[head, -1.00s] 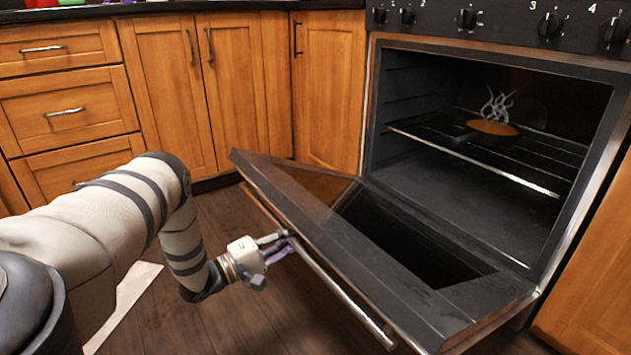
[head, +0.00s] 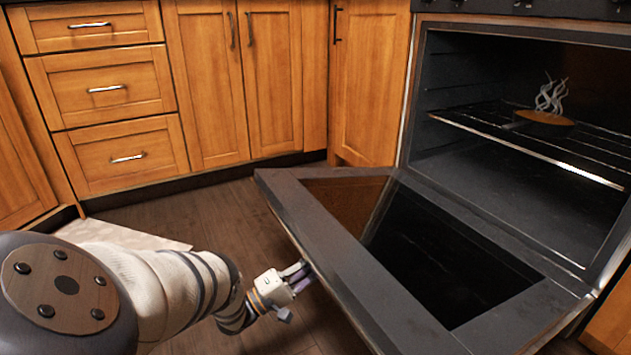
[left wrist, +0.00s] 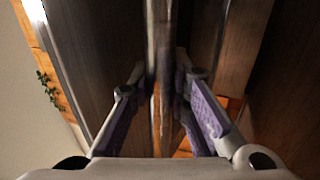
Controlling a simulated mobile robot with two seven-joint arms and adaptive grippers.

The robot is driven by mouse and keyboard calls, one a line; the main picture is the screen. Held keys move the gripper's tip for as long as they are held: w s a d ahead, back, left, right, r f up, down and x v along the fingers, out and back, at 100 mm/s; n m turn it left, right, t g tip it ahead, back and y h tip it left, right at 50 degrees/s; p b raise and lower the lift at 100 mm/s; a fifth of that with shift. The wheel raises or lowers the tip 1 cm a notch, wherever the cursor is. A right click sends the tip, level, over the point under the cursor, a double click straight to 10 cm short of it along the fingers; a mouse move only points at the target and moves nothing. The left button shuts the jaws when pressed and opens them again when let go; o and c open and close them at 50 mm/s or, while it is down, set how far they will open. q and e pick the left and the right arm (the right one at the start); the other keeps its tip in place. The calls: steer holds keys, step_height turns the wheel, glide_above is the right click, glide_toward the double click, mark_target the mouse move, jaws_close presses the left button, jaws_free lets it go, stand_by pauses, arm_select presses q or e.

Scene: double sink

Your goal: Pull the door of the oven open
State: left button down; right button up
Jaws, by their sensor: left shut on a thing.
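The oven (head: 410,90) stands at the right in the head view. Its door (head: 325,235) is swung far down, close to level, with the dark glass inner face upward. My left gripper (head: 303,270) is at the door's far-left outer edge and is shut on the door handle. In the left wrist view the handle (left wrist: 162,60) runs as a blurred upright bar between the purple-padded fingers of my left gripper (left wrist: 165,90). In the head view the door hides most of the handle. My right gripper is not in view.
A pan of steaming food (head: 545,117) sits on the oven rack (head: 470,124). Wooden drawers (head: 105,90) and cupboard doors (head: 235,80) line the back. A pale mat (head: 120,235) lies on the dark floor (head: 215,210), which is clear left of the door.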

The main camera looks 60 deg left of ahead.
arm_select(q)
steer(key=shift+s+d+f, duration=0.1)
steer(key=shift+s, duration=0.15)
steer(key=c, duration=1.5)
jaws_free()
steer(key=v, duration=0.7)
steer(key=shift+s, duration=0.3)
